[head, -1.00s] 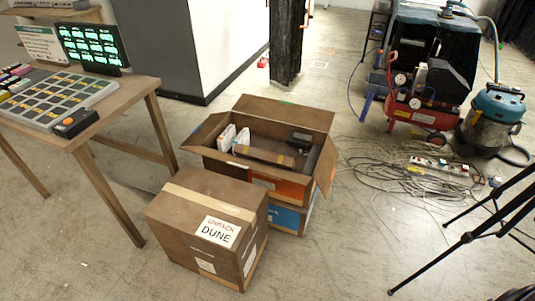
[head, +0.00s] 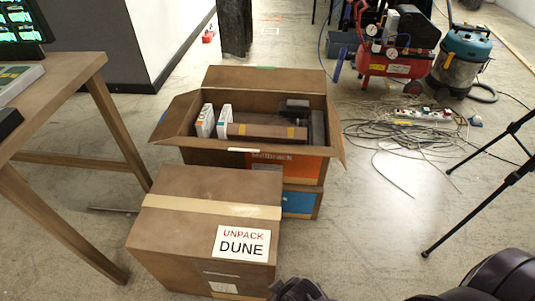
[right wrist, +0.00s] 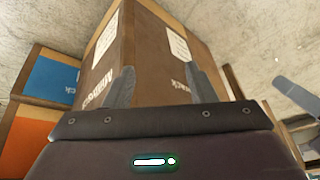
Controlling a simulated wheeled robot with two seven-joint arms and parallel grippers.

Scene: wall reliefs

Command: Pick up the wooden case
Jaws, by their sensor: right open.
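A long brown case (head: 266,131) with a yellowish band near its right end, which looks like the wooden case, lies inside the open cardboard box (head: 173,127). White boxes stand at its left and dark items lie at its right; its lower part is hidden by the box's front wall. My right gripper (right wrist: 160,80) is open and empty in the right wrist view, its fingers pointing towards the closed cardboard box (right wrist: 150,45). Part of my right arm's dark end shows at the bottom of the head view, below and in front of the open box.
The closed box marked DUNE (head: 190,225) stands in front of the open box. A wooden table (head: 75,80) is at the left. Cables (head: 400,135), a red compressor (head: 390,62), a vacuum (head: 462,58) and a tripod (head: 480,185) are at the right.

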